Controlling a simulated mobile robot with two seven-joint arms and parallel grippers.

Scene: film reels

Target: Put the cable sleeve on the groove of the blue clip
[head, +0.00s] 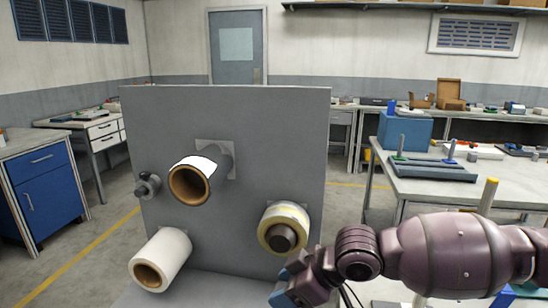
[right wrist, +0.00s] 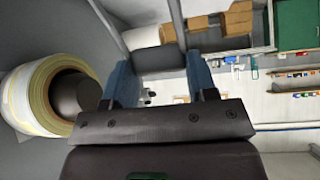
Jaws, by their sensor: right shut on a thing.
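My right gripper (head: 284,284) is low in the head view, just below and right of the roll at the panel's lower right. In the right wrist view its two blue fingers are shut on a dark grey cylinder (right wrist: 158,60), which looks like the cable sleeve and lies crosswise between them. The cylinder cannot be made out in the head view. I cannot pick out the blue clip or its groove for certain. My left gripper is not in view.
A grey upright panel (head: 270,130) carries a brown-cored roll (head: 188,184), a white roll (head: 160,260) and a yellow-edged roll (head: 284,228), also close left in the wrist view (right wrist: 25,95). A workbench (head: 480,190) stands at right. The floor between is partly open.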

